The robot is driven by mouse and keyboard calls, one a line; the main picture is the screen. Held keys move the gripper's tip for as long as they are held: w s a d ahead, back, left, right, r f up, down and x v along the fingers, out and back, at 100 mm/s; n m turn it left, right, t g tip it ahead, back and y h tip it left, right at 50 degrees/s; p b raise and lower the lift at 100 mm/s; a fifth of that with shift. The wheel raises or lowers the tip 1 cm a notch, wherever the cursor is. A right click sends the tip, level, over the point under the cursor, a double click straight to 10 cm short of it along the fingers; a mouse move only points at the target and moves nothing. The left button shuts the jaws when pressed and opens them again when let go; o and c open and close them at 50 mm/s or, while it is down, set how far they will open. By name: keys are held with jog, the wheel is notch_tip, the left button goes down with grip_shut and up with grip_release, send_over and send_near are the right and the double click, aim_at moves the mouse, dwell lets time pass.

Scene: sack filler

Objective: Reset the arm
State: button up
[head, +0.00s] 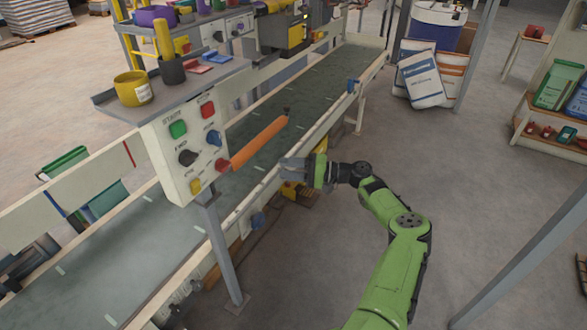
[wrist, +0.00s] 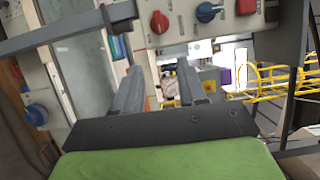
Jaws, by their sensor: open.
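My green arm (head: 405,245) reaches up from the bottom right of the head view and bends left toward the conveyor's near side rail. My gripper (head: 284,164) is at that rail, to the right of the control box, with an orange bar between them in the picture. In the wrist view my gripper (wrist: 158,80) shows two grey fingers spread apart with nothing held between them. The control box (wrist: 205,15) is at the top of that view, beyond the fingertips. I cannot tell whether the gripper touches the rail.
The control box (head: 183,150) has several coloured knobs and stands on a grey post (head: 222,250). The conveyor belt (head: 110,265) runs diagonally. Sacks (head: 422,80) lean at the back, and shelves (head: 560,110) stand at the right. The floor (head: 490,190) right of my arm is clear.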

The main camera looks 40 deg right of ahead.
dwell(0.3)
jog(key=s+a+r+n+g+h+p, duration=0.1)
jog(key=a+r+n+g+h, duration=0.2)
jog(key=a, duration=0.6)
jog(key=s+a+r+n+g+h+p, duration=0.1)
jog(key=s+a+r+n+g, duration=0.15)
jog(key=a+g, duration=0.4)
jog(key=s+a+r+n+g+h, duration=0.1)
jog(key=a+r+n+g+h, duration=0.15)
jog(key=a, duration=0.75)
jog(key=s+r+t+h+p, duration=0.1)
jog(key=s+r, duration=0.3)
jog(key=s, duration=0.5)
jog(key=s+r+t+h+p, duration=0.1)
jog(key=s+r+t+h, duration=0.1)
jog(key=s, duration=0.6)
jog(key=s+a+r+n+t+h+p, duration=0.1)
jog(key=s+r+h, duration=0.2)
jog(key=s, duration=0.6)
notch_tip(320, 180, up, 3)
jog(key=shift+s+f+t, duration=0.15)
jog(key=shift+s+t, duration=0.15)
jog(key=shift+t, duration=0.1)
